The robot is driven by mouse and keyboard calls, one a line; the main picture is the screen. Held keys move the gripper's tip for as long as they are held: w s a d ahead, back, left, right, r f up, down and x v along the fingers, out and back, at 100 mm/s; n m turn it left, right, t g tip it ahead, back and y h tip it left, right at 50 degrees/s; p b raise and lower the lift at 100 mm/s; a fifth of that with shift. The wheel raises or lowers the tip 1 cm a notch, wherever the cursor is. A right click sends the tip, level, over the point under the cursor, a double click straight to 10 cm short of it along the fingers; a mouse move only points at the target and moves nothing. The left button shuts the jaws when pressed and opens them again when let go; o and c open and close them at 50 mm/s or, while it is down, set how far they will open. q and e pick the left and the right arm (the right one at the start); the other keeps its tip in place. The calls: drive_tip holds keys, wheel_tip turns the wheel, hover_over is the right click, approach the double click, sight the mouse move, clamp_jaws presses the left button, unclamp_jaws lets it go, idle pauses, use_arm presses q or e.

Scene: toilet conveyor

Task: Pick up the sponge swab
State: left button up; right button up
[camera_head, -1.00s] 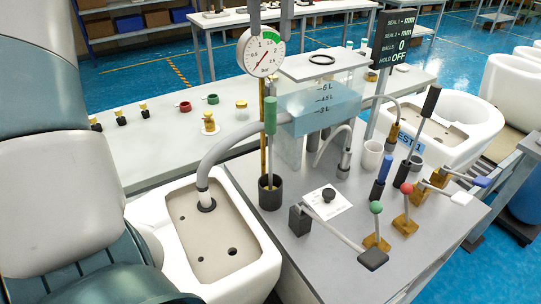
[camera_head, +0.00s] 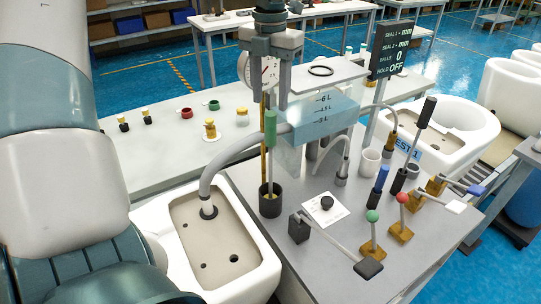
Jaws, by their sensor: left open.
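A stick with a green handle (camera_head: 270,128) stands upright in a black cup (camera_head: 270,202) on the grey bench. It appears to be the sponge swab; its lower end is hidden in the cup. My left gripper (camera_head: 268,88) points down just above the green handle, its fingers spread apart with nothing between them. They partly cover the pressure gauge (camera_head: 270,70). My right gripper is not in view.
A clear water tank (camera_head: 322,115) and a bent grey hose (camera_head: 225,160) are close to the green handle. A white toilet (camera_head: 250,268) stands in front left. Coloured levers (camera_head: 373,217) and a black-handled stick (camera_head: 428,112) stand to the right.

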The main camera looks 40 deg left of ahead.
sight(271, 113)
use_arm(q)
drive_tip(key=shift+s+d+f+p, duration=0.2)
drive_tip(key=shift+f+p, duration=0.45)
drive_tip(key=shift+p, duration=0.2)
wheel_tip(271, 113, down, 3)
drive_tip(key=shift+d+r+p, duration=0.1)
drive_tip(key=shift+p, duration=0.7)
drive_tip(key=shift+f, duration=0.55)
clamp_jaws()
